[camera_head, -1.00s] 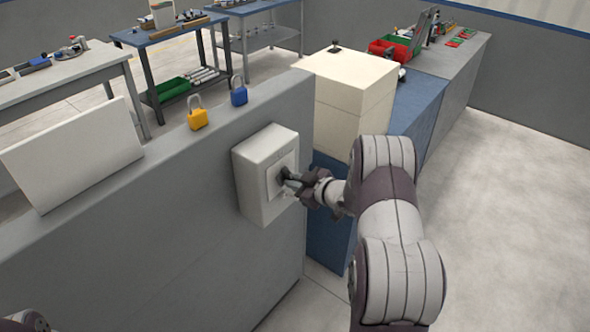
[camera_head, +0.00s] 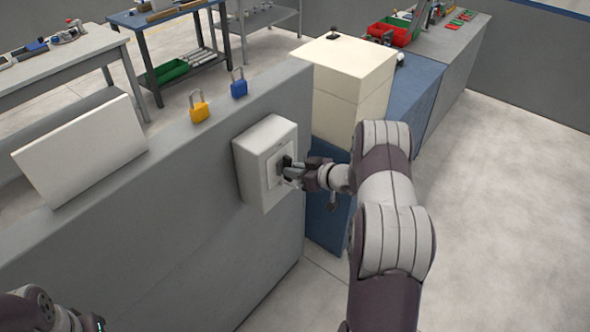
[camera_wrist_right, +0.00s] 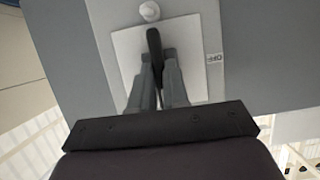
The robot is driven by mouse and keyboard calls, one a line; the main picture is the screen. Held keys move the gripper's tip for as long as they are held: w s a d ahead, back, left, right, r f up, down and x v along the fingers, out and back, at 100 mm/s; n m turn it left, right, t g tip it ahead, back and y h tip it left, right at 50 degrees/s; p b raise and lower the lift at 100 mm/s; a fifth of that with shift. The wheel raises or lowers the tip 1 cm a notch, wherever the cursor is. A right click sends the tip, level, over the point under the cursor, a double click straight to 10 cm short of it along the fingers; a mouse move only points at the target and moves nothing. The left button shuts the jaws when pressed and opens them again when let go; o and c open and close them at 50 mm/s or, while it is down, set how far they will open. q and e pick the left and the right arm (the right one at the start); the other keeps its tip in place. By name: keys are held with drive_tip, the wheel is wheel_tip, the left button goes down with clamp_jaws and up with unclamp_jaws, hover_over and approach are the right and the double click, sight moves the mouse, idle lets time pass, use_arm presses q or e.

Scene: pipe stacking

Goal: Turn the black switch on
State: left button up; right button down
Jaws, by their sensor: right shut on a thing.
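The black switch (camera_wrist_right: 154,45) is a dark lever on a pale square plate (camera_wrist_right: 194,32) in the right wrist view. The plate is on a white box (camera_head: 254,172) on the grey wall in the head view. My right gripper (camera_wrist_right: 160,62) is shut on the lever, a finger on each side; it also shows at the box in the head view (camera_head: 284,172). Of my left arm, only a part shows at the lower left; its fingers are not visible.
A yellow padlock (camera_head: 199,110) and a blue padlock (camera_head: 239,88) stand on the wall's top beside a white panel (camera_head: 82,152). A cream box (camera_head: 345,75) on a blue cabinet (camera_head: 420,92) stands behind my right arm. Open floor lies right.

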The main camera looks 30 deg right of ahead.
drive_tip(key=c, duration=1.1)
unclamp_jaws()
drive_tip(key=b+v, duration=0.3)
drive_tip(key=v, duration=0.9)
drive_tip(key=shift+s+d+r, duration=0.1)
drive_tip(key=shift+s+r, duration=0.1)
drive_tip(key=shift+s, duration=0.05)
